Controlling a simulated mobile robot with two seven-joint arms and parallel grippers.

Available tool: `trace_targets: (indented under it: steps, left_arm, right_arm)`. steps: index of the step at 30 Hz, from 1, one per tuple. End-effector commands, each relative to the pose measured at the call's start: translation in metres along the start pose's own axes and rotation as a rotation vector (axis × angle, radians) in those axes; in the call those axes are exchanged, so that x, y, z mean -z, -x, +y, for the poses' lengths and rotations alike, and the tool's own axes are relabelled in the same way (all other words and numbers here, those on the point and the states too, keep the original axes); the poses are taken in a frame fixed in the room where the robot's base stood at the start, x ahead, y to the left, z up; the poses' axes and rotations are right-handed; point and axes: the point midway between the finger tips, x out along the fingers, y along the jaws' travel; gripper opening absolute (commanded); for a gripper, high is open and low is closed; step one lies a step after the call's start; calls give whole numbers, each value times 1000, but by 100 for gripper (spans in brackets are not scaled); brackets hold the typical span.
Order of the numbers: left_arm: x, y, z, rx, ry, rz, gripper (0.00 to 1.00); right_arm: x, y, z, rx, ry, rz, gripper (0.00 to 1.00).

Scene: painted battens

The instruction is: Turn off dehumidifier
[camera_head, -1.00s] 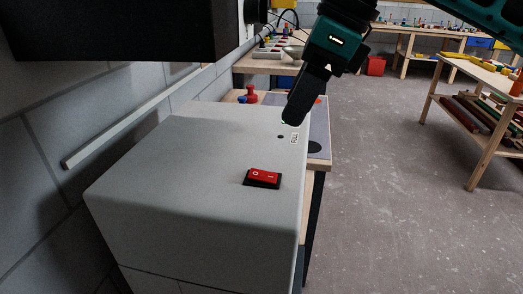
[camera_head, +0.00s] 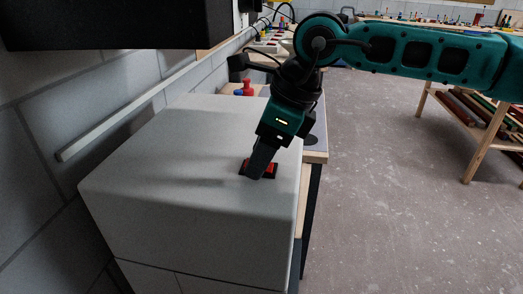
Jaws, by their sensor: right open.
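The dehumidifier (camera_head: 150,190) is a pale grey box at the left, beside the wall. A red rocker switch (camera_head: 270,170) in a black frame sits on its top near the right edge. My right gripper (camera_head: 256,176) comes down over the switch, its dark fingers covering the switch's left and middle part. The fingertips are at or just above the switch; I cannot tell whether they touch it. The gripper is open, with nothing seen in it. The switch's pressed side is hidden. My left gripper is not in view.
A dark box (camera_head: 110,25) overhangs the top left. A pale rail (camera_head: 120,122) runs along the tiled wall. Behind the dehumidifier is a wooden bench (camera_head: 316,157) with a red peg figure (camera_head: 248,88). A wooden rack (camera_head: 480,120) stands at the right. The floor between is clear.

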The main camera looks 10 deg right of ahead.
Motion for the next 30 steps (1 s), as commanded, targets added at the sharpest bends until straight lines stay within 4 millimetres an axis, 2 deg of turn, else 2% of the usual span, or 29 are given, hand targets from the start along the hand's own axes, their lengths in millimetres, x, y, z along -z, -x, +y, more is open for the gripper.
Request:
trace_targets:
  steps: [3, 20, 25, 30]
  left_arm:
    - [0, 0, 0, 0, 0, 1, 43]
    - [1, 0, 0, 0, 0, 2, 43]
    - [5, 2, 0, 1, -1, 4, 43]
    - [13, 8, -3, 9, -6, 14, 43]
  right_arm:
    - [0, 0, 0, 0, 0, 0, 53]
    - [0, 0, 0, -1, 0, 0, 0]
    - [-3, 1, 0, -2, 2, 38, 0]
    - [-8, 0, 1, -3, 2, 167, 0]
